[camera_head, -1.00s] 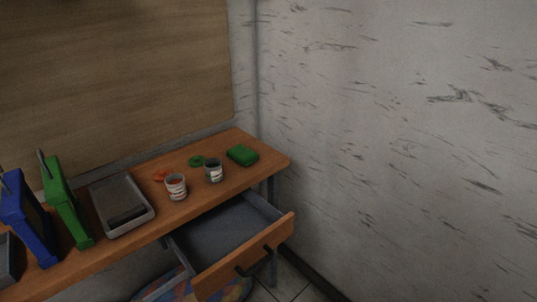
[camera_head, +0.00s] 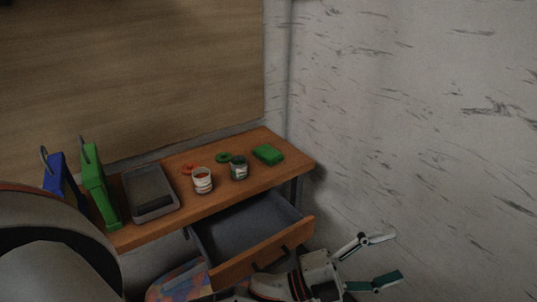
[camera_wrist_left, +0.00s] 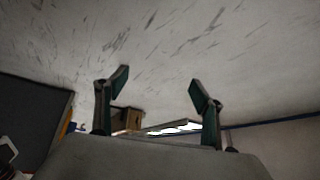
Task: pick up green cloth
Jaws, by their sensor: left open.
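The green cloth (camera_head: 268,154) lies folded on the wooden table at its right end, near the back wall. My left gripper (camera_head: 388,258) is in the lower right of the head view, in front of the table and to the right of the open drawer. It is open and empty, well apart from the cloth. The cloth is not visible in the wrist view. My right gripper is not in view.
The table (camera_head: 222,200) also bears two cans (camera_head: 203,181) (camera_head: 239,168), orange and green lids (camera_head: 223,158), a grey tray (camera_head: 176,205) and green (camera_head: 98,185) and blue frames (camera_head: 58,178). The drawer (camera_head: 262,262) stands open and empty below. A scratched wall (camera_head: 420,110) bounds the right.

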